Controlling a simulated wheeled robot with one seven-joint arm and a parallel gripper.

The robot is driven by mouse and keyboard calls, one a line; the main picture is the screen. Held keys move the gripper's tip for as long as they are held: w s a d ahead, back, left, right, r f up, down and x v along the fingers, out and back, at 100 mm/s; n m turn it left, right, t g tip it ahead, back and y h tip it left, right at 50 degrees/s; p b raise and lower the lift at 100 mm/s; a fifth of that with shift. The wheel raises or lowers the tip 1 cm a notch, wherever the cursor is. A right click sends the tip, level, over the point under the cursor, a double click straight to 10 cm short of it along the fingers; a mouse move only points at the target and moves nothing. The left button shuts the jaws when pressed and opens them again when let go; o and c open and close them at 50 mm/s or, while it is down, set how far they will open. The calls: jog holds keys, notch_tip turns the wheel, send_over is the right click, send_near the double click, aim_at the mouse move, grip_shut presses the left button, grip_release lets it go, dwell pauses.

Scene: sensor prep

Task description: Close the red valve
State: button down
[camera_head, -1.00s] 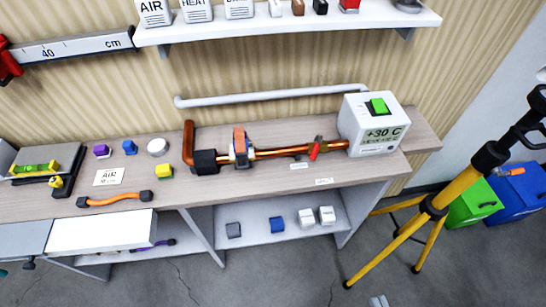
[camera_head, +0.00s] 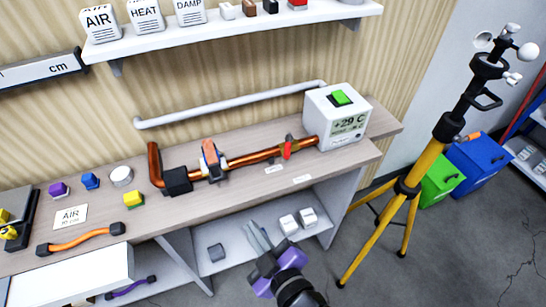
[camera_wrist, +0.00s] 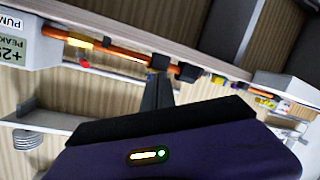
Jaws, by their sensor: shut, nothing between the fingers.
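The red valve (camera_head: 287,148) is a small red lever on the copper pipe (camera_head: 255,157), close to the white box on the table. The lever stands steeply tilted across the pipe. In the wrist view the copper pipe (camera_wrist: 120,52) runs across the top, and a small red-yellow part (camera_wrist: 80,42) on it may be the valve. My gripper (camera_head: 260,236) is purple and grey, in front of the lower shelf, below and in front of the valve and apart from it. Its fingers (camera_wrist: 157,88) are together and empty.
A white box with a green button (camera_head: 338,115) stands at the pipe's right end. An orange clamp-like part (camera_head: 212,158) sits on the pipe to the left. A yellow tripod (camera_head: 405,190) stands at right.

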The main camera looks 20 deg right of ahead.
aim_at(288, 147)
jog(key=w+r+m+h+b, duration=0.2)
jog(key=w+r+h, duration=0.4)
jog(key=w+h, duration=0.45)
jog(key=shift+w+d+f+m+g+h+p, duration=0.4)
jog(key=shift+w+d, duration=0.55)
jog(key=shift+d, duration=1.05)
jog(key=shift+w+d+f+m+g+h+p, duration=0.25)
jog(key=shift+w+d+m+g+h+p, duration=0.5)
jog(key=shift+d, duration=1.2)
jog(key=shift+w+d+f+m+g+h+p, duration=0.25)
jog(key=shift+w+d, duration=0.9)
jog(key=shift+d, duration=0.85)
